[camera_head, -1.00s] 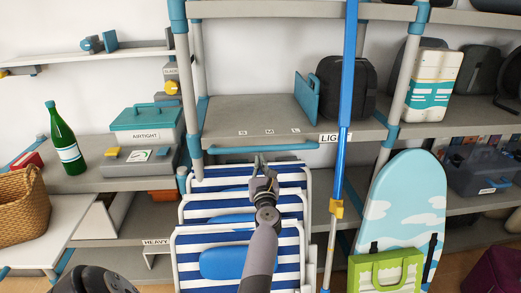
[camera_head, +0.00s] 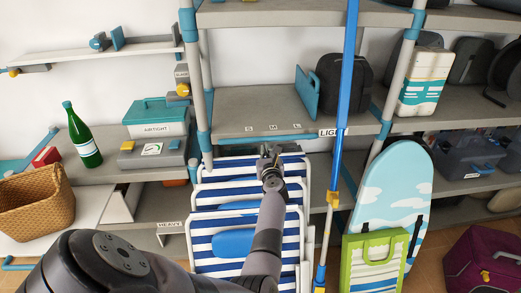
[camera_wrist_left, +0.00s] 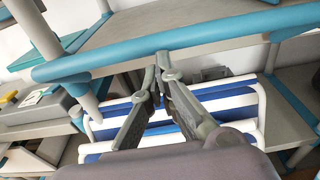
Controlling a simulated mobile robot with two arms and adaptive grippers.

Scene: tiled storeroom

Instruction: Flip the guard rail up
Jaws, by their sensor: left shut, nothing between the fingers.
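The guard rail (camera_head: 236,140) is a teal-blue rounded bar. It runs along the front edge of the middle shelf (camera_head: 235,110), low and level with or just under the shelf board. In the left wrist view the rail (camera_wrist_left: 110,60) crosses the upper part of the picture. My left gripper (camera_head: 268,152) is in front of the rail's middle, just below it in the picture. Its fingertips (camera_wrist_left: 163,62) meet with nothing between them, close to the rail's lower edge; I cannot tell whether they touch it. My right gripper is not in view.
Striped folding chairs (camera_head: 232,218) stand below the shelf, behind my left forearm. A blue pole (camera_head: 338,150) stands upright at the right, in front of the shelf. A teal organizer (camera_head: 307,92) and a dark backpack (camera_head: 345,85) rest on the shelf.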

